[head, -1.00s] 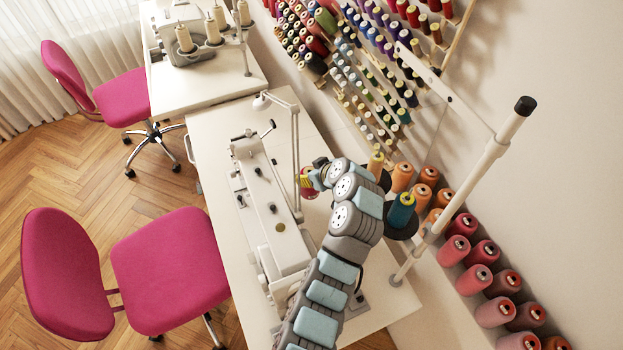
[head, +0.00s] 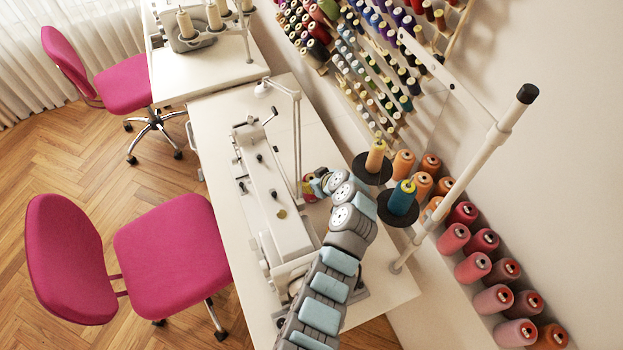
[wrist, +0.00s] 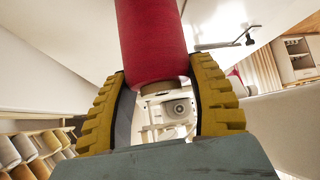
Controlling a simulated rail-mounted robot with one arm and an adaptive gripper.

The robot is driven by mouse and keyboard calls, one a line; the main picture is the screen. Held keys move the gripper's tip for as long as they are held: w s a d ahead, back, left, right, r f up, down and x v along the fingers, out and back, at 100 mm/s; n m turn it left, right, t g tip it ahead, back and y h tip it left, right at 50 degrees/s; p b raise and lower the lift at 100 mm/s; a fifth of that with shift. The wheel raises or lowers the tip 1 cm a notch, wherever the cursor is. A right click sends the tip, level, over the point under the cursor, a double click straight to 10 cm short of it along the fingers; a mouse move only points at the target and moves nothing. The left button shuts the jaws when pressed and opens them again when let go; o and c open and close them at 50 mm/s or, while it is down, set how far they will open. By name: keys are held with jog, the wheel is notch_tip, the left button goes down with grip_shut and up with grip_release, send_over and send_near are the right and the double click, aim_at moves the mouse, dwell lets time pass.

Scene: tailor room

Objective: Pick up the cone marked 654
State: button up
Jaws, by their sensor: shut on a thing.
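A red thread cone (wrist: 152,40) fills the top middle of the wrist view. My gripper (wrist: 160,90) has its yellow ribbed fingers closed on both sides of the cone's lower end. No number shows on the cone, so I cannot tell if it is marked 654. In the head view my gripper (head: 312,184) is small, above the white sewing table (head: 215,115), with a bit of red at it. My arm hides part of it.
An orange-yellow cone (head: 375,157) and a teal cone (head: 401,197) stand on black discs of the thread stand (head: 465,175). A sewing machine (head: 270,205) and lamp (head: 297,140) are close to my arm. Many cones line the wall rack (head: 350,60).

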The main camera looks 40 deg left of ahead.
jog(key=shift+f, duration=0.1)
jog(key=o, duration=1.2)
jog(key=shift+r, duration=0.25)
jog(key=shift+d+r, duration=0.25)
jog(key=v, duration=1)
jog(key=shift+d+r, duration=0.15)
jog(key=shift+d, duration=0.1)
jog(key=shift+s+d+r, duration=0.1)
jog(key=shift+d+r, duration=0.1)
jog(key=shift+c, duration=0.8)
